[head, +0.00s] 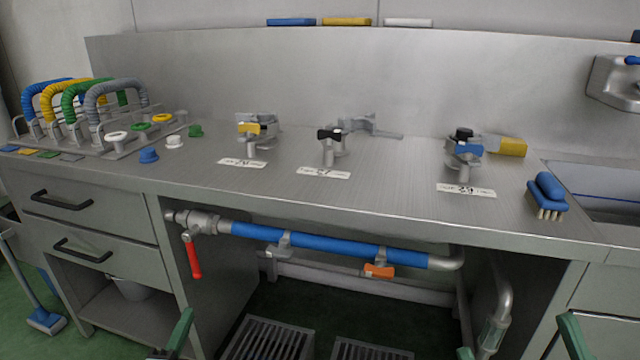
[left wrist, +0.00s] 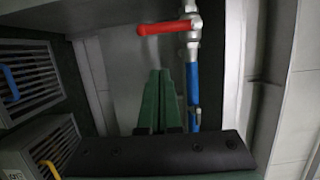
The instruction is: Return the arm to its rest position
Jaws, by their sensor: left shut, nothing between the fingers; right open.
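My left gripper (head: 182,328) shows at the bottom of the head view, below the counter front. In the left wrist view its two green fingers (left wrist: 160,88) are together with nothing between them. My right gripper (head: 520,346) is open and empty at the bottom right, its fingers wide apart and partly cut off by the frame edge. A red valve lever (head: 194,258) hangs down from the valve at the left end of a blue pipe (head: 330,245). The lever also shows in the left wrist view (left wrist: 165,27), apart from the fingers.
The steel counter (head: 330,195) carries several small valves, hoses at the left and a blue brush (head: 547,195) at the right. Floor grates (head: 268,340) lie below. Drawers (head: 80,225) stand left of the open bay.

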